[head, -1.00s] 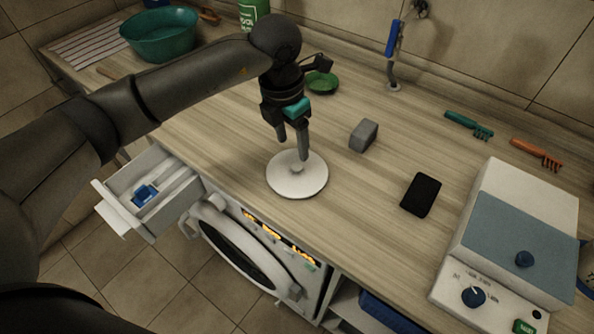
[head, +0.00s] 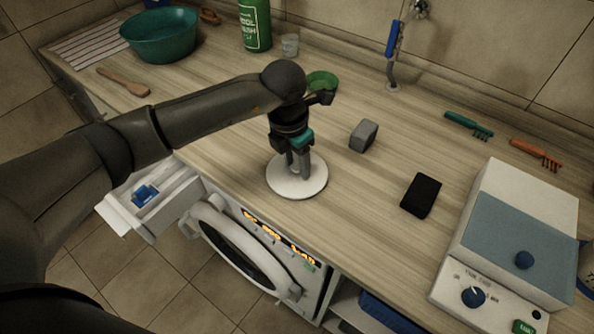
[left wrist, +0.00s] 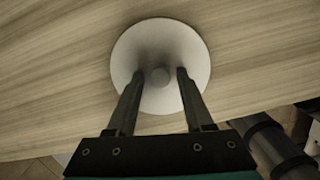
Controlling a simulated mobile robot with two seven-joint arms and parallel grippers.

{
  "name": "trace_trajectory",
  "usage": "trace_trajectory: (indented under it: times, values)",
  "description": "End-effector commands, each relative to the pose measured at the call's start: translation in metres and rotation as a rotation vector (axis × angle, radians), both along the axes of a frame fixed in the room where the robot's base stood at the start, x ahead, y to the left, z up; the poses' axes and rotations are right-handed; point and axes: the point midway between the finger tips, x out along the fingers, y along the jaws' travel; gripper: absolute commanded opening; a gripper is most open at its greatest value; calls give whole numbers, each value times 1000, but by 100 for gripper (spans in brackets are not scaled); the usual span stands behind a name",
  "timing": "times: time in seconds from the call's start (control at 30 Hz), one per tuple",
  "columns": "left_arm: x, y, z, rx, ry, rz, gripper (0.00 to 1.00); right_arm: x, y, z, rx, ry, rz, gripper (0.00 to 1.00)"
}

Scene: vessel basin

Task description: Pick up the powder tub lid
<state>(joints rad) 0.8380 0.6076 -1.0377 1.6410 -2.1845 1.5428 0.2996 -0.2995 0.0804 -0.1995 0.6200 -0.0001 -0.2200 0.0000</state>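The powder tub lid (head: 313,184) is a round white disc with a small knob, lying flat on the wooden counter near its front edge. In the left wrist view the lid (left wrist: 160,43) shows whole, with its grey knob (left wrist: 160,76) in the middle. My left gripper (head: 298,172) points down over the lid. In the left wrist view its two fingers (left wrist: 158,76) stand apart on either side of the knob, with a gap on each side. I cannot tell whether the fingertips touch the disc. My right gripper is not in view.
A grey block (head: 364,136) and a black pad (head: 421,195) lie to the right of the lid. A green dish (head: 322,81) is behind it. An open drawer (head: 155,204) juts out below the counter at left.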

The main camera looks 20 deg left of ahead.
Motion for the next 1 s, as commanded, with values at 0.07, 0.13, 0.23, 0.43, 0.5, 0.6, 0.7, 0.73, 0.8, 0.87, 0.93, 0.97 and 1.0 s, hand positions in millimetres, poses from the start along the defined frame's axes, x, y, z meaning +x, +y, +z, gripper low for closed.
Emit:
trace_trajectory:
  times: [0.07, 0.13, 0.23, 0.43, 0.5, 0.6, 0.7, 0.73, 0.8, 0.87, 0.93, 0.97, 1.0]
  values:
    - [0, 0, 0, 0, 0, 0, 42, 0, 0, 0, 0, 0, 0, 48]
    - [0, 0, 0, 0, 0, 0, 34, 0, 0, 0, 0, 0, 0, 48]
    - [0, 0, 0, 0, 0, 0, 23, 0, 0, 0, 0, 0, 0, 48]
    - [0, 0, 1, 0, 0, 0, 0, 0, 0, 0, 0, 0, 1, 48]
    - [0, 0, 1, 0, 0, 0, 0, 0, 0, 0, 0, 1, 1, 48]
    - [0, 0, 1, 0, 0, 0, 0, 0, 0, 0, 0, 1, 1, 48]
    - [0, 0, 1, 0, 0, 0, 0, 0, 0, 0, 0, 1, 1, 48]
    - [0, 0, 1, 0, 0, 0, 0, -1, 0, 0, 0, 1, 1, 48]
    - [0, 0, 1, 0, 0, 0, 0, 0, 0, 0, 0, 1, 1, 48]
    - [0, 0, 1, -1, -1, 0, 0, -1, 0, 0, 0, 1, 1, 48]
    - [0, 0, 3, -1, -1, 0, 0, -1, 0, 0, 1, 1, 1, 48]
    - [0, 0, 5, 0, -1, 0, 0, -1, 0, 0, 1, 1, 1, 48]
    - [1, 0, 7, 0, -2, 0, 0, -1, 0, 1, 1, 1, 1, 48]
